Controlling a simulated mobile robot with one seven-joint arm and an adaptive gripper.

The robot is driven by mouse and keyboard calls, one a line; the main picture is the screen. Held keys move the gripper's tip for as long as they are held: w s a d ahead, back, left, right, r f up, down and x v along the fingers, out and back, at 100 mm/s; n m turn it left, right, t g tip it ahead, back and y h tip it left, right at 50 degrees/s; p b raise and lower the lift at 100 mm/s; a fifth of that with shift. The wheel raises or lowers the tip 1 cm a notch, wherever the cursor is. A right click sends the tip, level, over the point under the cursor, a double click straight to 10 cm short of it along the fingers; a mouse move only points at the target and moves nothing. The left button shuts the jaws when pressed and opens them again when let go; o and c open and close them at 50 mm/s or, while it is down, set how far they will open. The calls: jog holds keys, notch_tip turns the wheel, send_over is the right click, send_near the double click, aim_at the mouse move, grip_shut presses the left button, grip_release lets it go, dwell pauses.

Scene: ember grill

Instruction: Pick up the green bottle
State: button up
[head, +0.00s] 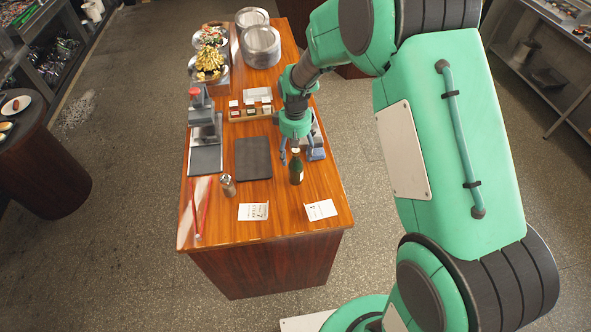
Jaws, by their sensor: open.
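The green bottle (296,172) stands upright on the wooden counter, near its right edge, with a pale top. My gripper (290,158) is open and points down, just behind and above the bottle in the head view. One finger shows to the left of the bottle's neck. Whether the fingers touch the bottle cannot be told from this view.

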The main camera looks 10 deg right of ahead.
aim_at(295, 161)
jog(key=shift+f, duration=0.15)
jog(key=shift+f, duration=2.5)
grip_shut()
jog(key=shift+r, duration=0.2)
